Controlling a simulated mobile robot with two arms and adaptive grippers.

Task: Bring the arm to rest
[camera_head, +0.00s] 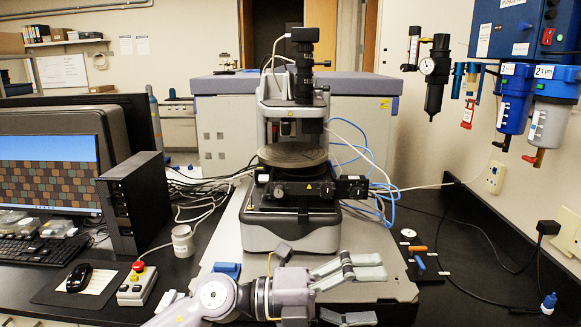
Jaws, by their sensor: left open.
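My left arm (215,295) comes in along the bottom edge. Its gripper (374,293) is open and points right, in front of the stylus profiler (290,238). One finger lies higher in the picture and the other near the bottom edge, with no object between them. The gripper overlaps the front of the grey base plate (385,240) under the profiler; I cannot tell its height above it. The profiler stands upright with a round dark stage (293,155). My right gripper is not in view.
Left are a monitor (50,175), a black computer tower (138,203), a white jar (182,241) and a control box with a red button (137,284). Small orange and blue items lie right of the plate. Filters (553,105) hang on the right wall. The right bench is mostly clear apart from cables.

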